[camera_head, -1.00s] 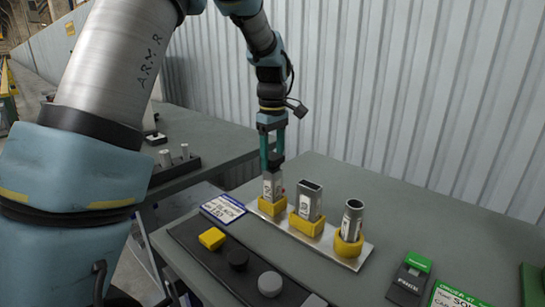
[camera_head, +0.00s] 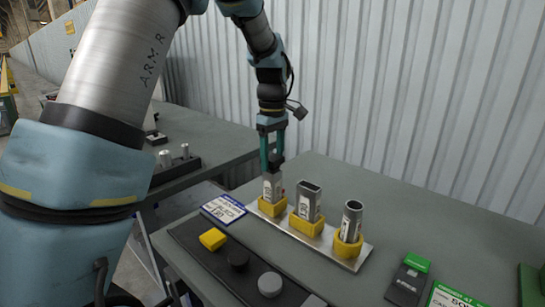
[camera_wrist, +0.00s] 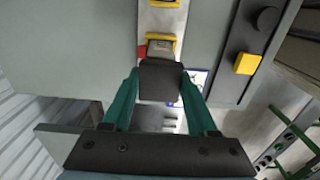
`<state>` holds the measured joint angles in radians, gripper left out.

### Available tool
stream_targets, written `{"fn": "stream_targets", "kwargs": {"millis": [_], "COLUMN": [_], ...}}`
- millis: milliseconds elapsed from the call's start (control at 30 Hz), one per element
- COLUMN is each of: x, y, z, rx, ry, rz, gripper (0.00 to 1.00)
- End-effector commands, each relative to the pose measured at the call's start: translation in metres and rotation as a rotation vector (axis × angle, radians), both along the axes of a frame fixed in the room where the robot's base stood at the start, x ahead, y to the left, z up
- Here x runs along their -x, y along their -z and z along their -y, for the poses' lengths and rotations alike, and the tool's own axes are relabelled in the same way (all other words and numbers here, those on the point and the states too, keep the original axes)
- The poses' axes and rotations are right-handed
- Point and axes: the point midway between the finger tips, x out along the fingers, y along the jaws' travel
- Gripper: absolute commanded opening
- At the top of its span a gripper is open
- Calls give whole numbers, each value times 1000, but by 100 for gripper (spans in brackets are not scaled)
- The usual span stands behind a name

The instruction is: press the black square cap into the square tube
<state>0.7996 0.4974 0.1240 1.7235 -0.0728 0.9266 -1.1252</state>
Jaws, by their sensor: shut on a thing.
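The square tube (camera_head: 272,188) stands upright in a yellow holder at the left end of a pale plate. My gripper (camera_head: 272,167) points down directly over its top. In the wrist view my gripper (camera_wrist: 161,84) is shut on the black square cap (camera_wrist: 161,78), with a green finger on each side. The cap hides most of the tube below it; a grey part of the tube (camera_wrist: 160,49) shows past its edge.
A flat rectangular tube (camera_head: 308,202) and a round tube (camera_head: 350,220) stand in yellow holders to the right on the plate (camera_head: 345,261). A dark tray with a yellow cap (camera_head: 212,238), a black cap (camera_head: 237,259) and a grey cap (camera_head: 270,283) lies in front. A corrugated wall stands behind.

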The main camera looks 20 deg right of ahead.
Motion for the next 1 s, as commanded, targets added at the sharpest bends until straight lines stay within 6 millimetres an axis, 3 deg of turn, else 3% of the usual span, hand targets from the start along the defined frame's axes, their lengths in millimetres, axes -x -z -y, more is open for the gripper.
{"fn": "stream_targets", "kwargs": {"millis": [800,833,1000], "x": [0,0,0], "y": [13,12,12], "z": [0,0,0], "rx": [1,1,1], "ry": [0,0,0], "rz": [0,0,0], "gripper": [6,61,80]}}
